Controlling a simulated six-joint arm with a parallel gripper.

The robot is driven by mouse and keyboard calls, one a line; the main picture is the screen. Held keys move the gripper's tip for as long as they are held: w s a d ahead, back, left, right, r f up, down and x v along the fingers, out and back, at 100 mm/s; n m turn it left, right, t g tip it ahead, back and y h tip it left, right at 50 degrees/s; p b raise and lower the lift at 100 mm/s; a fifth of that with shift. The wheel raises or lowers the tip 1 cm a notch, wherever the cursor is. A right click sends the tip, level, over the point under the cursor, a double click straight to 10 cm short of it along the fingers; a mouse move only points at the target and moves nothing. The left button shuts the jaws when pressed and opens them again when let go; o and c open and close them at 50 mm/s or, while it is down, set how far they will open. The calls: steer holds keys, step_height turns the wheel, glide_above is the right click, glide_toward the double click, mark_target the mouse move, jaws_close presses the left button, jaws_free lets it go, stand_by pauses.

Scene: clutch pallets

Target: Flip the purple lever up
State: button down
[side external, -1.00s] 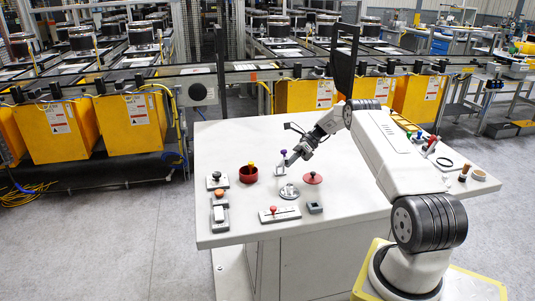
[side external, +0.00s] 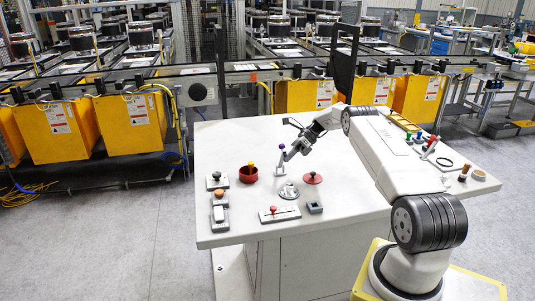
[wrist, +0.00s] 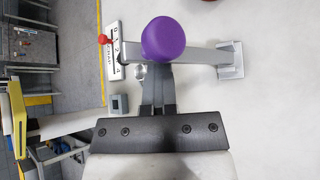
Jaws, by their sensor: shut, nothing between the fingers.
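The purple lever has a purple ball knob (side external: 281,146) on a grey stem, with its base (side external: 280,171) on the white table. The knob stands above the base in the side view. In the wrist view the purple knob (wrist: 167,41) is large and close, and its grey base plate (wrist: 231,61) lies to the right. My gripper (side external: 286,157) is shut and empty, close beside the lever's upper part. In the wrist view my gripper's fingers (wrist: 158,85) reach up to just below the knob, which hides their tips. I cannot tell whether they touch it.
A silver disc (side external: 289,191), a red knobbed part (side external: 313,178), a slider with a red knob (side external: 279,213) and a grey block (side external: 315,207) stand nearby. A red bowl (side external: 248,175) is to the left.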

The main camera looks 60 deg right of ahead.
steer(key=shift+w+d+r, duration=0.2)
steer(key=shift+d+r, duration=0.2)
steer(key=shift+r, duration=0.05)
steer(key=s+d+r, duration=0.2)
steer(key=d+r, duration=0.1)
steer(key=r, duration=0.6)
stand_by(0.5)
steer(key=shift+f, duration=0.1)
steer(key=w+a+n+g+h, duration=0.25)
steer(key=a+n, duration=0.35)
steer(key=a, duration=0.5)
steer(key=w+a+n+g+h, duration=0.1)
steer(key=w+a+n+h, duration=0.15)
steer(key=a+n, duration=0.6)
steer(key=s+a+f+n+t+h, duration=0.1)
steer(key=s+a+n+h, duration=0.4)
steer(key=s+a+n, duration=1)
steer(key=s+a+f, duration=0.1)
steer(key=s+a, duration=0.3)
steer(key=a, duration=0.1)
steer(key=shift+a+t, duration=0.35)
steer(key=shift+a, duration=0.05)
steer(key=shift+f, duration=0.1)
